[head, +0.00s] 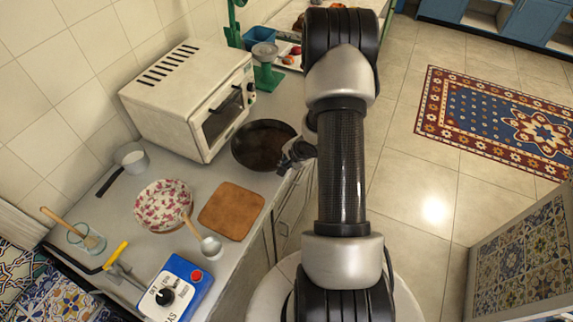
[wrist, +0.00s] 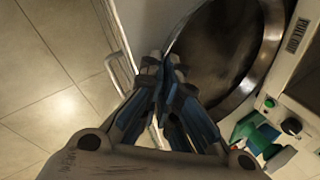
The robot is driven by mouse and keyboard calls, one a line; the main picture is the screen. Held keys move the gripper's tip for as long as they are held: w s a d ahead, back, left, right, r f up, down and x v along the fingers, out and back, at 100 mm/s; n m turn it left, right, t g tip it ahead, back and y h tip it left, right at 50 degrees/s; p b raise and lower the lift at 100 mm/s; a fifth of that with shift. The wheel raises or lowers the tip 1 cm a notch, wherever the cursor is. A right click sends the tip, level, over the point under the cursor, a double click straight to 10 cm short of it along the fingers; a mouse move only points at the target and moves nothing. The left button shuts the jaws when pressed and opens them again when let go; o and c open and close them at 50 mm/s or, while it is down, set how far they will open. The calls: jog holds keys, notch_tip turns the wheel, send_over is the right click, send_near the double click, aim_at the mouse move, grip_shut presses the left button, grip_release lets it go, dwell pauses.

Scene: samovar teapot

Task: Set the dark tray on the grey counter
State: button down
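The dark tray (head: 258,147) is round and nearly black, with a shiny rim. In the head view it is over the grey counter (head: 226,172), right of the white oven, near the counter's front edge. It fills much of the upper right of the wrist view (wrist: 215,45). My gripper (head: 287,156) is at the tray's right side. In the wrist view its fingers (wrist: 165,68) are close together at the tray's near rim and look shut on it. The exact contact is partly hidden by the fingers. I cannot tell whether the tray rests on the counter.
The white oven (head: 180,92) stands close left of the tray. A green scale (head: 267,75) is behind it. A brown board (head: 231,210), a patterned bowl (head: 163,205) and a ladle (head: 210,246) lie nearer. Open floor (head: 430,185) is right of the counter.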

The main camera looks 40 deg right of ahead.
jog(key=c, duration=1.8)
grip_release()
